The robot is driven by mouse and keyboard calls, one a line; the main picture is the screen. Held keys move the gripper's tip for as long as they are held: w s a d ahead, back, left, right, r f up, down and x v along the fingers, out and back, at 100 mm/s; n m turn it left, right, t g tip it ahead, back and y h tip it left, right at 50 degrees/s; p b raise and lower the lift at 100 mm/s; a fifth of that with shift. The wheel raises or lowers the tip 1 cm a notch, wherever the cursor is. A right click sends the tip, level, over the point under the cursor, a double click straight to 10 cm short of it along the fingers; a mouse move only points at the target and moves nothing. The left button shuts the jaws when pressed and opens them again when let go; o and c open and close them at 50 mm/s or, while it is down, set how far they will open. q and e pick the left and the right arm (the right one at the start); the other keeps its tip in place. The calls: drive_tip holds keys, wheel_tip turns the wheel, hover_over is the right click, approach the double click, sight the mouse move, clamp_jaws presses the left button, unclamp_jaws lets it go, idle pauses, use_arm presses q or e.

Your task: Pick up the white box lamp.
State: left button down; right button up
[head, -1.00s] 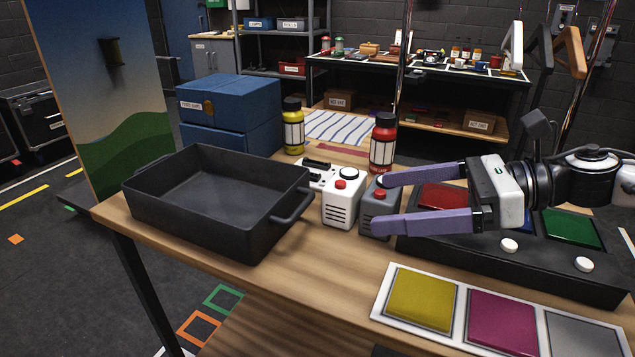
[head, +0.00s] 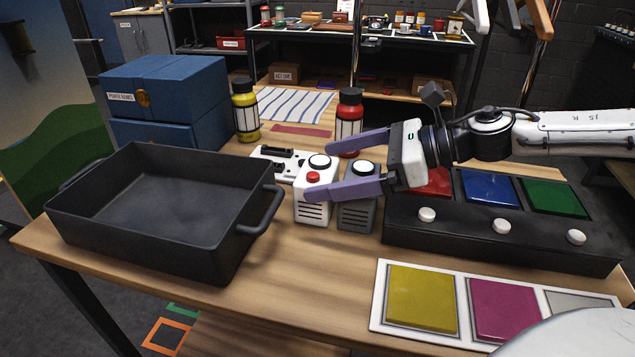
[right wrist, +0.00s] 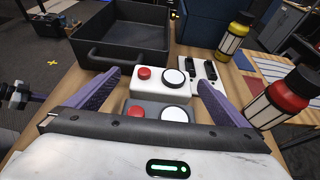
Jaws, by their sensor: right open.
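The white box lamp (head: 314,196) stands upright on the wooden table, with a red button and a round white lamp on top and slots in its front. It also shows in the right wrist view (right wrist: 152,92). My right gripper (head: 318,170) is open, its purple fingers level and reaching left over the grey box to the white box. In the right wrist view the fingers (right wrist: 160,80) lie on either side of the white box; I cannot tell if they touch it. A dark part with purple at the right wrist view's left edge looks like my left gripper (right wrist: 20,97).
A similar grey box (head: 357,207) stands close on the right. A black tray (head: 150,235) is on the left, a white switch panel (head: 268,165) behind. Yellow (head: 245,110) and red (head: 349,115) bottles stand farther back. A black button console (head: 480,235) is on the right.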

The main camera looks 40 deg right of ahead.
sight(322, 169)
drive_tip(key=shift+w+a+f+p, duration=0.1)
drive_tip(key=shift+w+a+p, duration=0.2)
drive_tip(key=shift+w, duration=0.2)
drive_tip(key=shift+w+a+p, duration=0.15)
drive_tip(key=shift+w+p, duration=0.1)
drive_tip(key=shift+p, duration=0.25)
drive_tip(key=shift+w+a+f+p, duration=0.35)
drive_tip(key=shift+w+f+p, duration=0.15)
drive_tip(key=shift+p, duration=0.15)
drive_tip(key=shift+c, duration=0.9)
drive_tip(key=c, duration=1.1)
use_arm(q)
drive_tip(key=shift+s+a+r, duration=0.1)
drive_tip(key=shift+a+r, duration=0.15)
drive_tip(key=shift+r, duration=0.25)
drive_tip(key=shift+s+a+r, duration=0.1)
drive_tip(key=shift+a+r, duration=0.1)
drive_tip(key=shift+r, duration=0.3)
use_arm(e)
drive_tip(key=shift+w, duration=0.1)
drive_tip(key=shift+c, duration=1.3)
